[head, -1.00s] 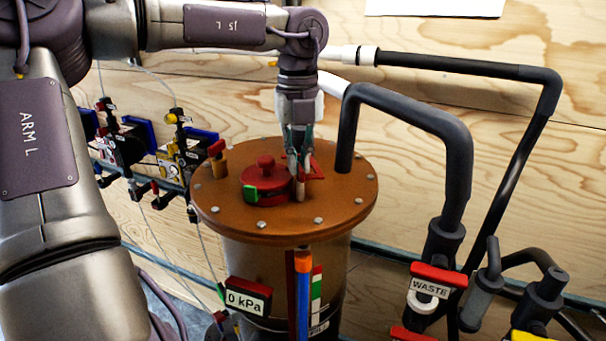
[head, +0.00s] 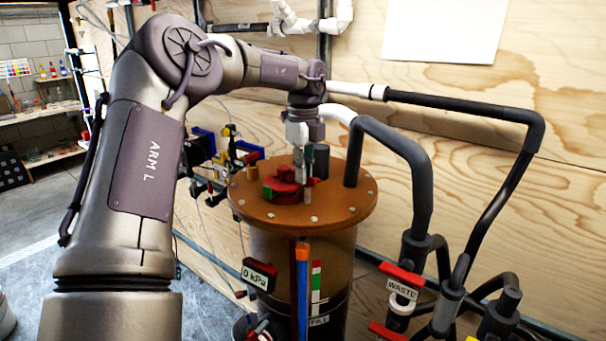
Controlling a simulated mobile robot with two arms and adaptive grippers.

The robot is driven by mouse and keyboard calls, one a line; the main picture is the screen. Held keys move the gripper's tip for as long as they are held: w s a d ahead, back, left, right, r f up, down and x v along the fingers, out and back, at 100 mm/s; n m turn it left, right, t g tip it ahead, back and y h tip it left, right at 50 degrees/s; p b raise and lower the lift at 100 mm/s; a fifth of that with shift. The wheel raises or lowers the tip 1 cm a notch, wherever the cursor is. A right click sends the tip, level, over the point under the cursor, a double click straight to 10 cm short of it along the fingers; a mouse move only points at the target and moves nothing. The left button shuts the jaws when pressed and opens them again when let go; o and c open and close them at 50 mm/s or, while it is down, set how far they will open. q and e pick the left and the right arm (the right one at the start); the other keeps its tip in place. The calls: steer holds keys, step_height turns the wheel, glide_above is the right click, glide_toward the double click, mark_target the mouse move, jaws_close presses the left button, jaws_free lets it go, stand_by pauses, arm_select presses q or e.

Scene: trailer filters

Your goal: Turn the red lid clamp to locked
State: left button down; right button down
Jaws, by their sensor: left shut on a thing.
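The red lid clamp (head: 284,188) sits on top of the round orange-brown lid (head: 330,208), left of its middle. A green patch shows on the clamp's left side. My left gripper (head: 306,182) points straight down at the clamp's right side and is shut on the clamp. Its fingers cover part of the clamp, so the exact grip is hard to see. The lock marking cannot be read from here. My right gripper is not in view.
A thick dark hose (head: 400,145) rises from the lid's right side. The WASTE valve (head: 402,281) and other dark pipes stand at right. A 0 kPa display (head: 258,275) hangs at the tank's front left. Small valves line the plywood wall behind.

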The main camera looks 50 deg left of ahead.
arm_select(q)
steer(key=shift+n, duration=0.6)
steer(key=shift+s, duration=0.1)
steer(key=c, duration=1.3)
jaws_free()
steer(key=shift+o, duration=0.2)
steer(key=shift+r, duration=0.1)
step_height(320, 180, up, 12)
steer(key=shift+f, duration=0.2)
